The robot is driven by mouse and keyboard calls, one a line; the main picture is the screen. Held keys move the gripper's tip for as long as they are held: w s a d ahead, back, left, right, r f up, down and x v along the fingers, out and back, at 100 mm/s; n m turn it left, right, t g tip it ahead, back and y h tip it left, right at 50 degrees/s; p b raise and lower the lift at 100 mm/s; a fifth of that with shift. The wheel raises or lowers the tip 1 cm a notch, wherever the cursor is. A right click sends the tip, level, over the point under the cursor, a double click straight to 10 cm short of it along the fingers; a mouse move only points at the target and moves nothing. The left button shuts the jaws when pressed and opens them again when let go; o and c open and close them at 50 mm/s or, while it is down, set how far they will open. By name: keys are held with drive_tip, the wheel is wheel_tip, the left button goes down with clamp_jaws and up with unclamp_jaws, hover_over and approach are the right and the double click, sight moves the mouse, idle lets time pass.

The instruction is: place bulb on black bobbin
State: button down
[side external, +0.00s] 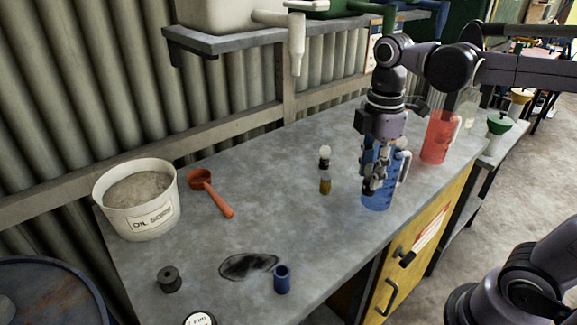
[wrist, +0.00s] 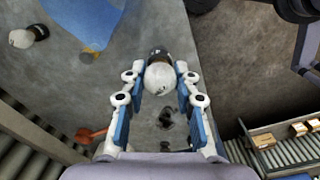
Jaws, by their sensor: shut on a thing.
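The black bobbin (side external: 169,278) stands upright on the bench at the front left in the side view, its top hole showing. My gripper (side external: 377,184) is over the right part of the bench, just in front of the blue jug (side external: 377,200). In the wrist view my gripper (wrist: 160,88) is shut on the bulb (wrist: 159,77), a round white body with a dark end pointing away from the camera. In the side view the bulb is mostly hidden by the fingers. The bobbin is well away from my gripper, to the left.
A red jug (side external: 437,138) is behind right. The bench middle is clear.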

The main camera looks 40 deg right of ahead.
drive_tip(key=w+a+f+m, duration=0.3)
drive_tip(key=w+f+m, duration=0.3)
drive_tip(key=w+m, duration=0.4)
drive_tip(key=w+a+r+n, duration=0.2)
drive_tip(key=a+r+n, duration=0.1)
drive_tip(key=a+n, duration=0.5)
drive_tip(key=w+a+r+n, duration=0.2)
drive_tip(key=a+r+n, duration=0.2)
drive_tip(key=a+n, duration=0.35)
drive_tip(key=w+a+r+n, duration=0.2)
drive_tip(key=a+r+n, duration=0.1)
drive_tip(key=a+n, duration=0.55)
hover_over(167, 275)
drive_tip(key=shift+f, duration=5.55)
drive_tip(key=shift+f, duration=0.1)
drive_tip(key=c, duration=1)
unclamp_jaws()
